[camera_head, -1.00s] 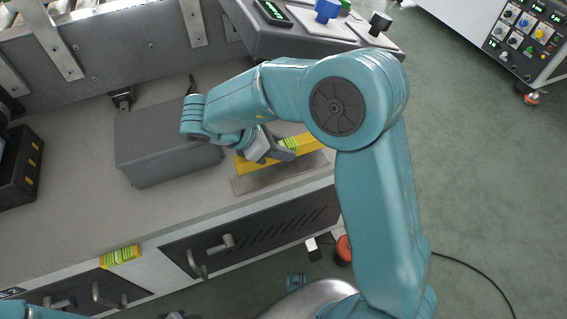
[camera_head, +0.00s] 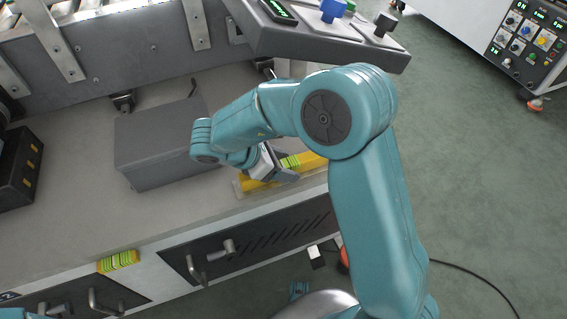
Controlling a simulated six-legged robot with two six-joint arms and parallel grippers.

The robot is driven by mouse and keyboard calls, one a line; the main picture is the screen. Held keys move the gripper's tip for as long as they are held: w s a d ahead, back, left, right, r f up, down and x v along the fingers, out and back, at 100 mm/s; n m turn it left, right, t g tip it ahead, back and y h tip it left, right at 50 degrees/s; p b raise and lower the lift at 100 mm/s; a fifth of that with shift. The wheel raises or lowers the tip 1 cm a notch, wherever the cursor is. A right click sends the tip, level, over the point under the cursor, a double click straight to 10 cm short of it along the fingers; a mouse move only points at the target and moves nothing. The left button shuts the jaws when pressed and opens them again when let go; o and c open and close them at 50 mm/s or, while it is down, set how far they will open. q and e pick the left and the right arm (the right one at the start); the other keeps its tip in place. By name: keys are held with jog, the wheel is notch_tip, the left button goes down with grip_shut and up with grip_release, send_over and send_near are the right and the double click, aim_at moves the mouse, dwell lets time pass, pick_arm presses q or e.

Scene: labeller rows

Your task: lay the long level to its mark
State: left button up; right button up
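The long level (camera_head: 312,162) is a yellow bar with a green-striped part near its middle, over the bench's front edge at centre. My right gripper (camera_head: 276,168) is at the level's middle, with a grey finger showing on its near side, and is shut on it. A thin pale plate (camera_head: 238,188), perhaps the mark, shows at the level's left end; the level covers most of it. I cannot tell whether the level touches it. My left gripper is out of view; only a bit of that arm shows at the lower left.
A grey box (camera_head: 160,148) stands left of the level on the bench (camera_head: 70,225). A smaller yellow green-striped block (camera_head: 118,261) is at the front edge. A dark case (camera_head: 18,170) is at far left. A control panel (camera_head: 315,38) overhangs behind.

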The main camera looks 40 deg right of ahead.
jog(key=shift+r, duration=0.1)
jog(key=shift+w+a+r, duration=0.1)
jog(key=shift+a+r, duration=0.05)
jog(key=shift+r, duration=0.1)
jog(key=p+v, duration=0.4)
jog(key=v, duration=0.7)
jog(key=shift+a+r, duration=0.2)
